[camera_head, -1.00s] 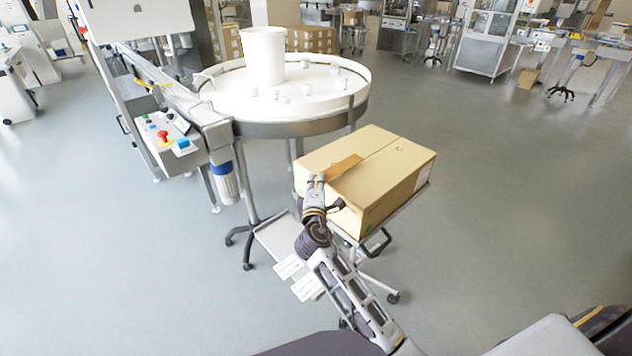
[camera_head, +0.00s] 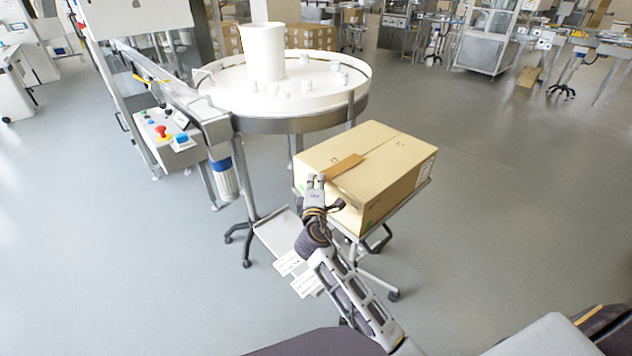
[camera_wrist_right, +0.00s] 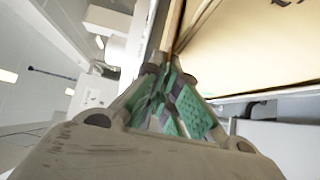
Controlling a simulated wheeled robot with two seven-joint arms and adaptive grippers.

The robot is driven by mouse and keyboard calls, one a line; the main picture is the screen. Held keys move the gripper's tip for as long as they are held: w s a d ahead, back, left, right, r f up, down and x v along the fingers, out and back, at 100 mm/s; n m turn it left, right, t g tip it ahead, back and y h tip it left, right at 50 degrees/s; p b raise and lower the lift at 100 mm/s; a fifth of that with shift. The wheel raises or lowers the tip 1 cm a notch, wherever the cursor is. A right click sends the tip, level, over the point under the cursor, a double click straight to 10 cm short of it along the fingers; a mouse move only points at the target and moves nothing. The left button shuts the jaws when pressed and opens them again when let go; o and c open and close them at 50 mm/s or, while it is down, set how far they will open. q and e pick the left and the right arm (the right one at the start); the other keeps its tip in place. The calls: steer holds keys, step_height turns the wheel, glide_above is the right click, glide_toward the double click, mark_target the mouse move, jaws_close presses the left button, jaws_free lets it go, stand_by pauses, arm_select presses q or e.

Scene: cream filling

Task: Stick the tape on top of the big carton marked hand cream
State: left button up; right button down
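The big tan carton (camera_head: 385,165) sits on a small wheeled stand beside the round table. A brown tape strip (camera_head: 343,167) lies along the seam on the carton's top, its near end at the front left edge. My right gripper (camera_head: 316,180) is at that near end, with its two fingertips slightly parted. In the right wrist view the gripper (camera_wrist_right: 172,72) shows its green pads, and a thin brown strip (camera_wrist_right: 173,28) runs up from between the fingertips beside the carton (camera_wrist_right: 255,50). Contact with the tape is hard to make out. My left gripper is not in view.
A round white turntable (camera_head: 225,95) with a white bucket (camera_head: 263,52) and several small white pieces stands behind the carton. A control box with a red button (camera_head: 162,132) is at left. The floor to the right is clear.

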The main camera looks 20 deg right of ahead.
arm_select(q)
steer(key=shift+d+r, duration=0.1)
arm_select(e)
steer(key=c, duration=2.2)
jaws_free()
steer(key=o, duration=0.6)
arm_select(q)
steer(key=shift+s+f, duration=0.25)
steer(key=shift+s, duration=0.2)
arm_select(e)
steer(key=shift+o, duration=0.2)
